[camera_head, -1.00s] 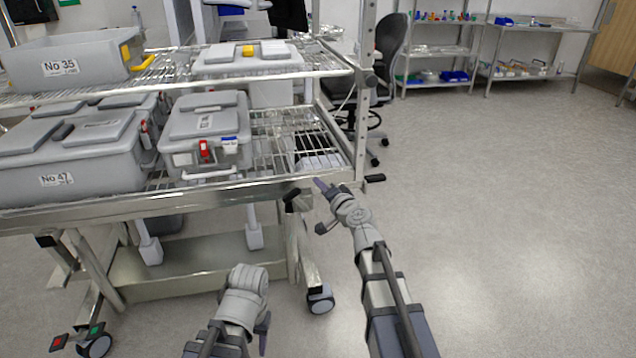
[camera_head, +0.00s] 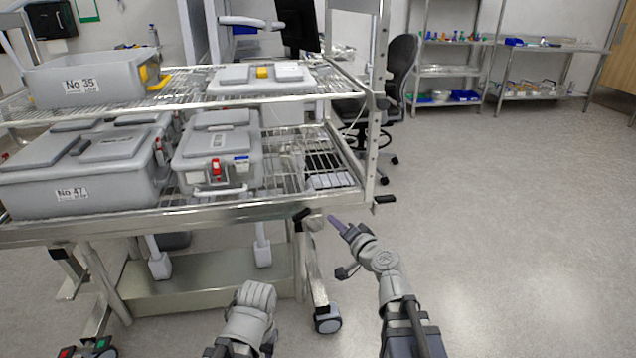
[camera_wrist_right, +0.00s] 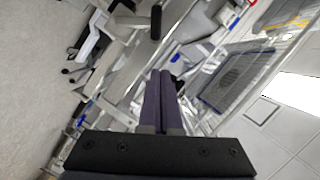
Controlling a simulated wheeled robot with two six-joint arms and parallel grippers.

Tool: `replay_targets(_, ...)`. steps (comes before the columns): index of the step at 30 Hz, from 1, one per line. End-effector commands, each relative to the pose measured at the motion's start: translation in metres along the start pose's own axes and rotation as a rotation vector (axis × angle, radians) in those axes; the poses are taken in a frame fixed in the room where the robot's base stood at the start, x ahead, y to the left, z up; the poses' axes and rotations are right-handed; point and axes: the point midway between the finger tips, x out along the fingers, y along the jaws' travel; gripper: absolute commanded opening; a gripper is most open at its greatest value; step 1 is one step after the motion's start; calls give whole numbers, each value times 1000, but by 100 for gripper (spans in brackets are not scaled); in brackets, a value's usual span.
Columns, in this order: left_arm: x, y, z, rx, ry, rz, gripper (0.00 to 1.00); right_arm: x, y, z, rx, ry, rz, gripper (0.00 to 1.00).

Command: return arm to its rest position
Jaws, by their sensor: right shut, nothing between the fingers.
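My right gripper (camera_head: 338,223) is at the front right corner of the wire rack cart (camera_head: 215,212), in front of its edge in the head view. Its purple fingers are together and empty; the right wrist view shows them side by side (camera_wrist_right: 160,92). I cannot tell whether the fingertips touch the cart. My left arm (camera_head: 250,312) is low at the bottom of the head view, in front of the cart. Its gripper (camera_head: 270,341) shows only as a small dark part at the bottom edge, and its jaws cannot be made out.
The cart holds grey bins, No 35 (camera_head: 85,84) above and No 47 (camera_head: 80,178) below, and a lidded box (camera_head: 217,160). A caster (camera_head: 328,319) stands near my right arm. An office chair (camera_head: 401,70) is behind. The floor (camera_head: 500,220) at right is clear.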

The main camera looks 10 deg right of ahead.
Motion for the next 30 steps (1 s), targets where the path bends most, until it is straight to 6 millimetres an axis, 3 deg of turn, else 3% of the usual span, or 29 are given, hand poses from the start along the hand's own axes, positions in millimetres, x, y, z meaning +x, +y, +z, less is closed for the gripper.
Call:
replay_targets(2, 0, 0, 0, 0, 0, 0, 50, 4, -7, 38, -67, -115, 4, 0)
replay_targets(6, 0, 0, 0, 0, 0, 0, 50, -5, -6, 135, -258, -434, 59, 0)
replay_targets(9, 0, 0, 0, 0, 0, 0, 50, -29, 10, 201, -416, -689, 149, 0)
replay_targets(13, 0, 0, 0, 0, 0, 0, 50, -72, 40, 252, -594, -955, 312, 0)
replay_targets(18, 0, 0, 0, 0, 0, 0, 50, -123, 70, 270, -765, -1170, 534, 0)
replay_targets(24, 0, 0, 0, 0, 0, 0, 50, -173, 89, 263, -919, -1313, 805, 0)
replay_targets(30, -48, -5, 3, 0, 0, 0, 50, -180, 49, 235, -913, -1309, 807, 0)
